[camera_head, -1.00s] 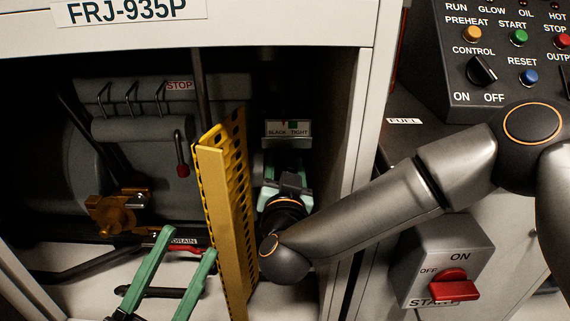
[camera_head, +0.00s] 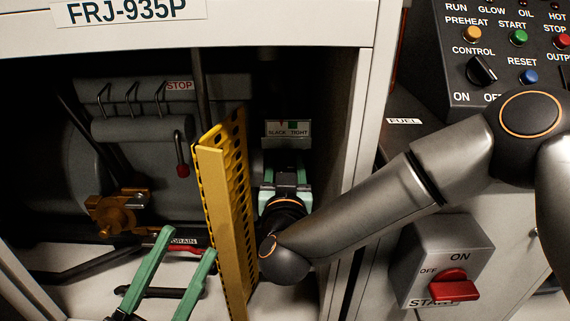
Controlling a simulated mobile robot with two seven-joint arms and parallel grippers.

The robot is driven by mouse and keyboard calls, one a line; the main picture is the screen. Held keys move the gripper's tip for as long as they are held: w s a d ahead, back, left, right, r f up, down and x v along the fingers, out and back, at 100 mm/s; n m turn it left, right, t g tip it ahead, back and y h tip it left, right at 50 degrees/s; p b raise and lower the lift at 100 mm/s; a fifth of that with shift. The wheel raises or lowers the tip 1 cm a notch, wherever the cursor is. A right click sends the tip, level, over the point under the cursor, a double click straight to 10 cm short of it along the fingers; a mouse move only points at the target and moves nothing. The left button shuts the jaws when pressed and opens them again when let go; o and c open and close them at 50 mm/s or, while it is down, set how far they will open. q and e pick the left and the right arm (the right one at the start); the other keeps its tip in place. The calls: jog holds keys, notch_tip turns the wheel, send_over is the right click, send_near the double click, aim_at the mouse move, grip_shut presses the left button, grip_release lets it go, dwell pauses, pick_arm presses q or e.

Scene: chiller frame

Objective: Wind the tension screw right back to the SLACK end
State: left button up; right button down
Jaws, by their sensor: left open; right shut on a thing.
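The SLACK/TIGHT plate (camera_head: 288,132) sits deep in the bay's right part, SLACK on the left and TIGHT on the right. A small green mark shows near its upper middle; any pointer is too small to read surely. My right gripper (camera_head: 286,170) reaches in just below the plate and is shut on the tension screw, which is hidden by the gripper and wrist. My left gripper (camera_head: 191,242) is open and empty at the lower left, its two green fingers spread near the DRAIN label.
A yellow perforated guard (camera_head: 222,205) stands upright close left of my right gripper. The cabinet's white post (camera_head: 359,130) is on the right. A brass valve (camera_head: 118,212) and a red-tipped lever (camera_head: 182,160) are left. A red START switch (camera_head: 454,286) stands beneath my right arm.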

jog(key=shift+n, duration=2.1)
jog(key=shift+f, duration=0.1)
jog(key=shift+c, duration=1.6)
grip_release()
jog(key=s+p, duration=0.3)
jog(key=s, duration=0.9)
jog(key=shift+s, duration=0.3)
